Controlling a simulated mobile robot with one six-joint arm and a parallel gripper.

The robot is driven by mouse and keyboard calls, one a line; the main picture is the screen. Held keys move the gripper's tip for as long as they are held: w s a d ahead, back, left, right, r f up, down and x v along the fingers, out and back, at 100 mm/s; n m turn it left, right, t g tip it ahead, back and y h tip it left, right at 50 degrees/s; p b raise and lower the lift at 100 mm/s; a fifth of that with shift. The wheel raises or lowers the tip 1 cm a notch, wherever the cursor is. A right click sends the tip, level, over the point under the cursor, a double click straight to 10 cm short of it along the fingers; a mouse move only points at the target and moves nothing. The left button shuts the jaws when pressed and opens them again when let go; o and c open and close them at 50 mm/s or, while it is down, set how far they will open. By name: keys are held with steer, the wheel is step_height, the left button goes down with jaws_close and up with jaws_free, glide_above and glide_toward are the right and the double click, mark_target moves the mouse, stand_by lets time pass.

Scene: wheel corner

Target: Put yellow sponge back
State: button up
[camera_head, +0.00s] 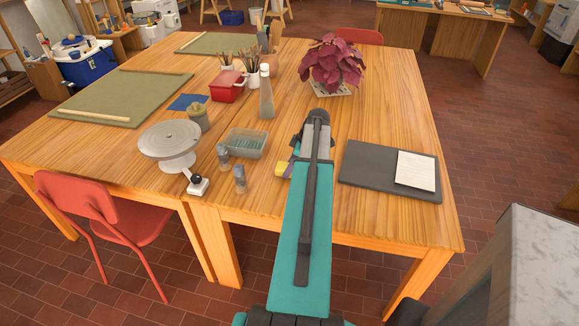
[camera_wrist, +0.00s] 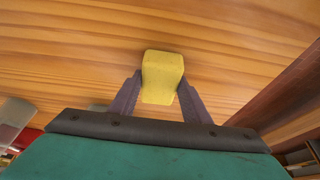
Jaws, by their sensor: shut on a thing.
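The yellow sponge (camera_wrist: 162,77) is a small block between the two fingers of my gripper (camera_wrist: 161,92) in the wrist view. The fingers press on it from both sides. In the head view part of the sponge (camera_head: 282,168) shows at the left of my arm, over the wooden table (camera_head: 380,117), and the rest is hidden by the arm. I cannot tell whether the sponge touches the table top. A clear tray (camera_head: 246,143) with greenish contents stands left of the sponge.
Two small jars (camera_head: 240,179) and a grey turntable (camera_head: 170,139) stand to the left. A dark board (camera_head: 375,176) with white paper (camera_head: 416,170) lies to the right. A bottle (camera_head: 266,96) and a red-leaved plant (camera_head: 333,66) stand behind. Bare table lies between plant and board.

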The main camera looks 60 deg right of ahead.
steer(key=shift+f, duration=0.25)
steer(key=o, duration=0.9)
steer(key=shift+o, duration=0.2)
steer(key=shift+r, duration=0.2)
steer(key=b+v, duration=0.2)
steer(key=v, duration=0.9)
steer(key=shift+r+b, duration=0.35)
steer(key=shift+r, duration=0.05)
steer(key=shift+s+r, duration=0.1)
steer(key=shift+s, duration=0.05)
